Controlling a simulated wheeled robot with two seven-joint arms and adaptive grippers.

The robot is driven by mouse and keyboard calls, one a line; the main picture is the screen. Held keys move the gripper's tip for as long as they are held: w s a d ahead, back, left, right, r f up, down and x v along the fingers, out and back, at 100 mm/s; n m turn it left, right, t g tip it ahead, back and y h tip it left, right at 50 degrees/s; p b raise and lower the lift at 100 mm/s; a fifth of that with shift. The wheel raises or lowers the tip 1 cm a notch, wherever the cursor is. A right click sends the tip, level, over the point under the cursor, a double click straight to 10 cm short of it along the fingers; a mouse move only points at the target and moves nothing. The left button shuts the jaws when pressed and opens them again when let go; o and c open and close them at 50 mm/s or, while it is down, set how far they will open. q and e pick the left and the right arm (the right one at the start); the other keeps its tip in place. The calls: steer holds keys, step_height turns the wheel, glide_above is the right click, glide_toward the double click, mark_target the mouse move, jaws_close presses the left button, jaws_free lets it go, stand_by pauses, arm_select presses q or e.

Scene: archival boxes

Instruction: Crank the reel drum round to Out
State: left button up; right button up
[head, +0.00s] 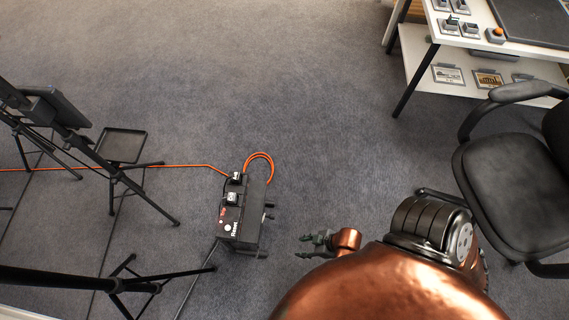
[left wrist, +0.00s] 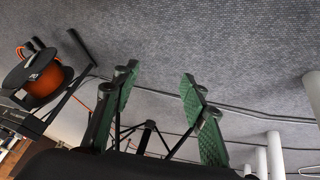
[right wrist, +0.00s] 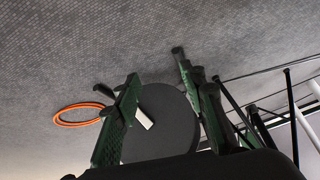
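The cable reel (head: 241,213) stands on the carpet in the head view, with white lettering, small pale-topped parts and short dark stubs on its right side. In the left wrist view the reel drum (left wrist: 42,80) shows orange cable between black flanges, at upper left. In the right wrist view a dark round disc (right wrist: 160,128) with a white strip lies beyond the fingers. My right gripper (head: 314,243) is open, right of the reel and apart from it, fingers toward it. My left gripper (left wrist: 160,74) is open and empty, outside the head view. The Out mark is not readable.
Orange cable (head: 262,160) loops behind the reel and runs left along the floor. Black tripod stands (head: 120,180) and a small tray (head: 121,146) are at left. A black chair (head: 515,185) and a white table (head: 470,40) are at right. Carpet beyond the reel is clear.

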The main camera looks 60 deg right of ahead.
steer(key=w+d+f+n+g+p, duration=0.1)
steer(key=w+d+p, duration=0.1)
steer(key=w+d, duration=0.45)
arm_select(q)
steer(key=s+a+r+g+y+p, duration=0.1)
steer(key=s+a+r+g+p, duration=0.2)
steer(key=s+r, duration=0.5)
arm_select(e)
steer(key=n+g, duration=0.1)
glide_toward(273, 216)
steer(key=f, duration=0.2)
steer(key=shift+h, duration=0.3)
steer(key=b+x, duration=0.1)
steer(key=x, duration=0.1)
steer(key=b+x, duration=0.4)
steer(key=x, duration=0.1)
steer(key=shift+w+a, duration=0.2)
steer(key=shift+a, duration=0.15)
steer(key=shift+w+f+b, duration=0.15)
steer(key=shift+w+b, duration=0.05)
steer(key=shift+b, duration=0.15)
arm_select(q)
steer(key=w+d+f+t+h, duration=0.1)
steer(key=w+d+f+t, duration=0.2)
steer(key=w, duration=0.6)
step_height(273, 216, down, 3)
steer(key=d, duration=0.2)
steer(key=shift+w+d+f+h, duration=0.15)
steer(key=shift+d+h, duration=0.2)
steer(key=shift+h, duration=0.05)
